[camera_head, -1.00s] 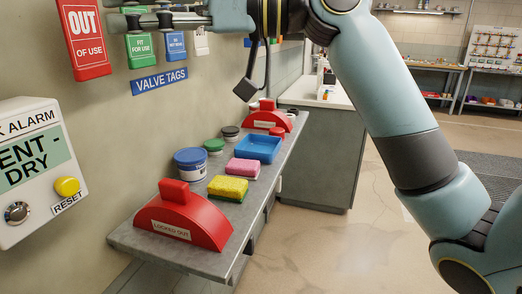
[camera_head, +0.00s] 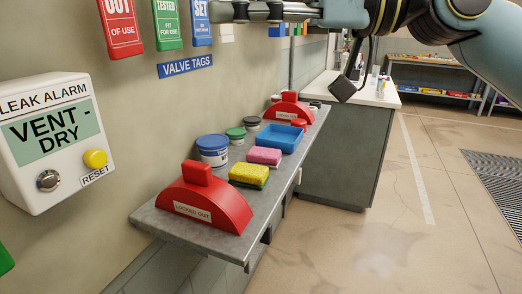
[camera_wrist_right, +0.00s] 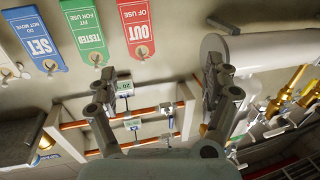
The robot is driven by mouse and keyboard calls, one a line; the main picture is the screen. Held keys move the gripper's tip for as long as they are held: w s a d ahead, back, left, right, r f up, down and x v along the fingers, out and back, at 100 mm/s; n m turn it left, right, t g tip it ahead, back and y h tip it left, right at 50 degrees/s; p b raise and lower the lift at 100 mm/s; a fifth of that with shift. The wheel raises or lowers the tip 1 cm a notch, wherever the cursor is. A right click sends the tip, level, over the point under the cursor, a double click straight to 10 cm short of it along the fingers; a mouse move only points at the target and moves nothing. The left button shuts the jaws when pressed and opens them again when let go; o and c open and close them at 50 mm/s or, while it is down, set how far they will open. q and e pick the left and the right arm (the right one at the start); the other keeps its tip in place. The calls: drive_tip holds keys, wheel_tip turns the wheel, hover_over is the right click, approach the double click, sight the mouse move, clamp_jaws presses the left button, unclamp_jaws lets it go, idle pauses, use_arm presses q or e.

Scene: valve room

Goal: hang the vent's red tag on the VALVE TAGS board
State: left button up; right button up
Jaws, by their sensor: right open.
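In the head view a red OUT OF USE tag (camera_head: 121,27) hangs on the wall, left of a green tag (camera_head: 167,23) and a blue SET tag (camera_head: 201,22). The blue VALVE TAGS sign (camera_head: 185,66) is below them. The red tag (camera_wrist_right: 137,28) also shows in the right wrist view, upside down, beyond the fingers. My right gripper (camera_head: 212,11) is at the top edge, just right of the blue tag. Its spread fingers (camera_wrist_right: 158,72) hold nothing visible. Whether the red tag is the vent's cannot be told. My left gripper is out of view.
A wall shelf (camera_head: 163,219) carries two red LOCKED OUT covers (camera_head: 212,200), sponges, a blue tray (camera_head: 280,138) and jars. A leak alarm box (camera_head: 50,140) reads VENT - DRY. Copper pipes (camera_wrist_right: 135,115) cross the wrist view. Floor at right is clear.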

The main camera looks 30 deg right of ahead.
wheel_tip(320, 180, down, 24)
drive_tip(key=w+d+m+t+h+b, duration=0.1)
drive_tip(key=m+t+h+b, duration=0.3)
drive_tip(key=b, duration=0.4)
drive_tip(key=shift+d+h+b, duration=0.3)
drive_tip(key=shift+d+h, duration=0.2)
drive_tip(key=shift+d, duration=0.3)
